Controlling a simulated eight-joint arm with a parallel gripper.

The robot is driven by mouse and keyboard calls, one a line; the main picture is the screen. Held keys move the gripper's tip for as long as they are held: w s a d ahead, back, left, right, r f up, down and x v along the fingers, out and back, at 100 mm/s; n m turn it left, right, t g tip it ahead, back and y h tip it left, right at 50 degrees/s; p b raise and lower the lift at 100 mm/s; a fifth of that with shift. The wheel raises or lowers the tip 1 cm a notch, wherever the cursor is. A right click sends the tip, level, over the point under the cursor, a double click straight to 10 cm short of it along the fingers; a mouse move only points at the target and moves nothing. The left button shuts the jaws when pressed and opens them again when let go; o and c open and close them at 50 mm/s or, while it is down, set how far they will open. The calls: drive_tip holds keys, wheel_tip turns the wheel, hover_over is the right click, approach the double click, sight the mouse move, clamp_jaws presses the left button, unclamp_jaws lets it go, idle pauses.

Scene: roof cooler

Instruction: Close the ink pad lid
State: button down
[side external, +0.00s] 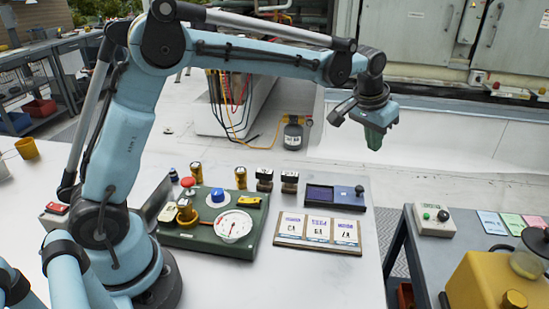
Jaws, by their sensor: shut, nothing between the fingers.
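The ink pad (320,195) is a low, dark rectangular case on the light table, with a dark blue-purple pad showing in its left and middle part. A blue-grey section with a small dark knob (360,190) covers its right end. This section looks like the lid, but its exact form is too small to tell. My gripper (374,140) has green fingers pointing down. It is shut and empty, high above the table, above and right of the ink pad in the picture, touching nothing.
Two dark stamps (289,181) stand left of the ink pad. A board with three cards (318,231) lies in front of it. A green panel with a gauge (233,225) and knobs is further left. A side bench (434,220) holds a control box beyond a gap at right.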

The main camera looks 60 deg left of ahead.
sight(335, 187)
drive_tip(key=x, duration=1)
drive_tip(key=shift+w, duration=0.15)
drive_tip(key=shift+s+f, duration=0.35)
drive_tip(key=shift+s, duration=0.75)
drive_tip(key=shift+s+f, duration=0.15)
drive_tip(key=shift+s, duration=0.7)
drive_tip(key=s+a, duration=0.5)
drive_tip(key=s, duration=0.1)
drive_tip(key=shift+a, duration=0.3)
drive_tip(key=shift+w, duration=0.15)
